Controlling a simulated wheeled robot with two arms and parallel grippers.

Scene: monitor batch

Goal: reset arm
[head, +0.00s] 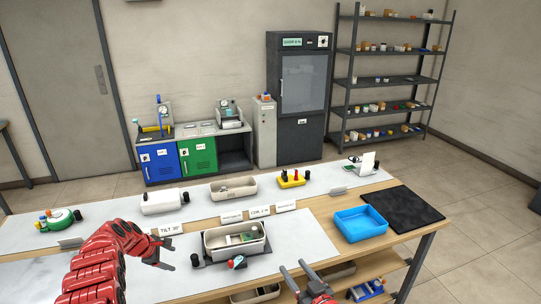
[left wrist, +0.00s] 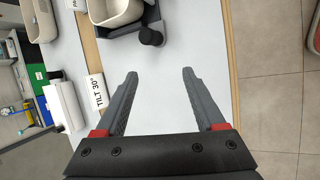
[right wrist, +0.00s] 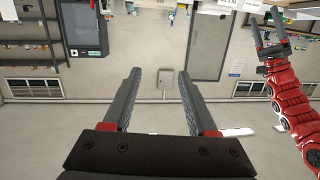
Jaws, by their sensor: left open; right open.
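My left gripper (head: 172,254) is over the left front of the workbench in the head view, left of a beige tray on a dark stand (head: 234,240). Its jaws are apart and empty in the left wrist view (left wrist: 160,73), above the pale mat. My right gripper (head: 293,266) is at the front of the bench, right of that stand. Its jaws are also apart and empty in the right wrist view (right wrist: 160,73), facing the room. My red left arm (right wrist: 290,100) shows at the right of that view.
The workbench also holds a blue tray (head: 361,223), a black mat (head: 403,208), a yellow holder (head: 293,179), a white device (head: 163,201) and a green round device (head: 59,219). A lower shelf (head: 397,264) holds more bins. Cabinets and a shelf rack (head: 392,82) stand behind.

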